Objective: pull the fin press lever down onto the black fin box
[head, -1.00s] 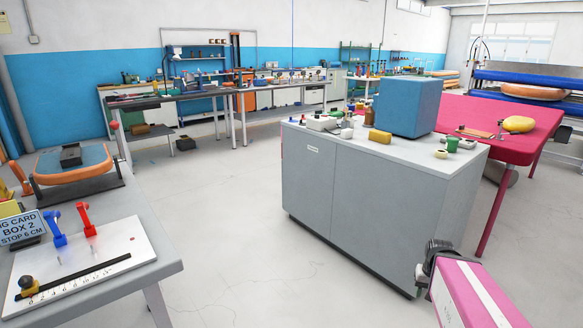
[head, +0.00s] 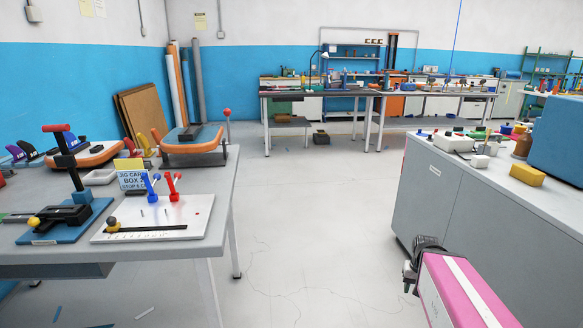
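A lever with a red ball knob (head: 227,112) stands upright on a thin rod at the right of an orange and grey board (head: 196,147), near the bench's back corner. A black block (head: 189,133), which looks like the black fin box, sits on top of that board. The lever is raised, apart from the block. My gripper (head: 409,277) is at the lower right, far from the lever, over the floor beside the grey cabinet. It is small and dark, and I cannot see whether its fingers are open. Nothing visible is held.
The grey bench (head: 225,190) at left also bears a white jig board (head: 155,218) with blue and red handles, a sign (head: 132,180), and a blue-based stand (head: 68,222) with a red handle. A grey cabinet (head: 450,195) stands at right. The floor between is clear.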

